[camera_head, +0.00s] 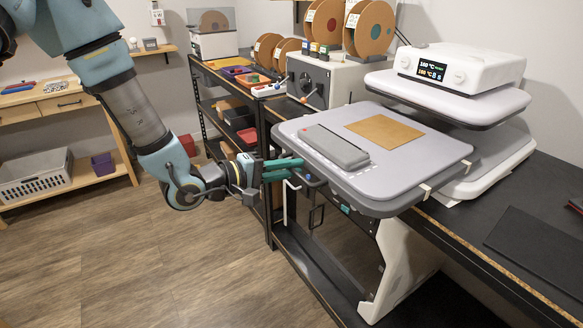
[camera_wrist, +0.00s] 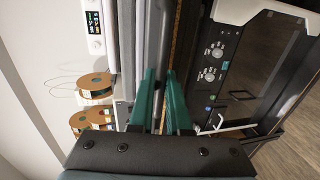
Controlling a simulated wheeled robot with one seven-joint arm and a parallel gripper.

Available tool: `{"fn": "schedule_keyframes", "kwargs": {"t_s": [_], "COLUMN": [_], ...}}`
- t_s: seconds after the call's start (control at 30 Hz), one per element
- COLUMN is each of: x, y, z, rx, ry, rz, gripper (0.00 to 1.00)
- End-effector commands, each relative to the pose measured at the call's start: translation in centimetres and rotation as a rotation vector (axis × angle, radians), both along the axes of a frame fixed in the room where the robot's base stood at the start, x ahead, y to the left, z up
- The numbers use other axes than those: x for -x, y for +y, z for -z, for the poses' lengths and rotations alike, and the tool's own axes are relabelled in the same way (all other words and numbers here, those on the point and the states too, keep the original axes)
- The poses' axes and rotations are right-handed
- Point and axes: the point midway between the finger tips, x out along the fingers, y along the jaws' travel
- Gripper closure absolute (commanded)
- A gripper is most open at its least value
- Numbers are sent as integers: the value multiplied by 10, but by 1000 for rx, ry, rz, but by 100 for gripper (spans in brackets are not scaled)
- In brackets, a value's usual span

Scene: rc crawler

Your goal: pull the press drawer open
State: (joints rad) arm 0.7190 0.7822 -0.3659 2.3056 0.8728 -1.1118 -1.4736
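The heat press (camera_head: 460,68) stands on the bench at the right of the head view. Its flat grey lower platen, the drawer (camera_head: 440,153), lies out in front of the upper platen (camera_head: 450,100) and overhangs the bench edge. A grey bar-shaped piece (camera_head: 336,147) and a tan square sheet (camera_head: 385,130) lie on it. My gripper (camera_head: 296,168) is at the drawer's left front edge, its green fingers pointing at it. In the wrist view the fingers (camera_wrist: 160,71) are apart, with grey press edges beyond. Whether a handle lies between them cannot be told.
A black bench (camera_head: 515,235) runs along the right. A machine with dials (camera_wrist: 214,62) is below the press in the wrist view. Spools (camera_head: 372,28) stand on a box behind. The wooden floor (camera_head: 150,260) at left is clear.

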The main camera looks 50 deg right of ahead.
Motion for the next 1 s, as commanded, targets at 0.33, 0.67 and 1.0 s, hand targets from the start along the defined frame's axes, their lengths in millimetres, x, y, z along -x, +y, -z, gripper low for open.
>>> {"fn": "schedule_keyframes", "kwargs": {"t_s": [0.33,0.67,1.0], "x": [0,-6,-26], "y": [0,14,75], "z": [0,-2,-15], "rx": [0,0,1], "ry": [0,-2,-2], "rz": [0,-3,-5], "gripper": [55,55,55]}}
